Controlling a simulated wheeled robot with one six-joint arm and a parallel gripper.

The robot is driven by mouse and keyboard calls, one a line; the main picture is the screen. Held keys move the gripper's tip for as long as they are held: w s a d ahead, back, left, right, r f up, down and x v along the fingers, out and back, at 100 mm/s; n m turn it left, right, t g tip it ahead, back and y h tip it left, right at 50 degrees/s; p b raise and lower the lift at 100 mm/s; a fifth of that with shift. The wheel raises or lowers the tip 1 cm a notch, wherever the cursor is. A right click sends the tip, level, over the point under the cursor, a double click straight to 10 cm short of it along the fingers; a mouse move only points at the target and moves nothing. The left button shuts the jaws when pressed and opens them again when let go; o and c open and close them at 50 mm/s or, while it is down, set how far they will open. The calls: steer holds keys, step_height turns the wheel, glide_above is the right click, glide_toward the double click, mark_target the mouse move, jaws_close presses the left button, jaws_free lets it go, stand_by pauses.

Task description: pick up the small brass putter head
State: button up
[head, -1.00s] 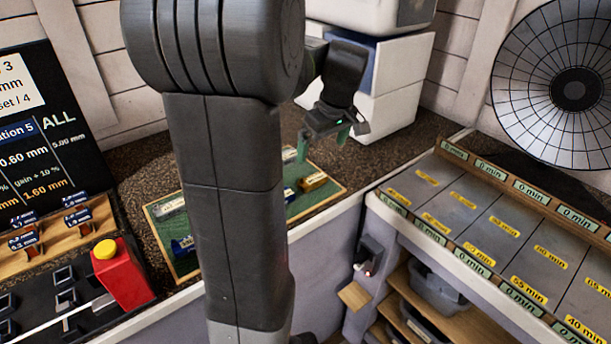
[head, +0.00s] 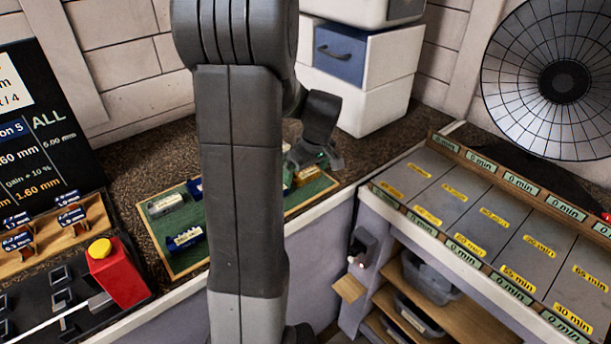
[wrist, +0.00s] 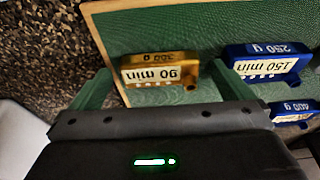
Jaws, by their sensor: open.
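A brass putter head (wrist: 160,70) lies on a green board, its label upside down in the wrist view and reading 90 min. It also shows in the head view (head: 308,175), at the board's right end. My gripper (wrist: 162,82) is open and empty, with one green finger on each side of the brass head. The right finger looks close to the head's right end; I cannot tell whether they touch. In the head view my gripper (head: 306,162) is low over the board, its fingers mostly hidden.
On the green board (head: 215,205), a blue head (wrist: 265,62) marked 150 min sits just right of my right finger, with another blue head (wrist: 292,110) below it. A silver head (head: 165,204) is farther left. White drawers (head: 375,75) stand behind.

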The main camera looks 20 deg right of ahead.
steer(key=c, duration=1.3)
steer(key=shift+r, duration=0.15)
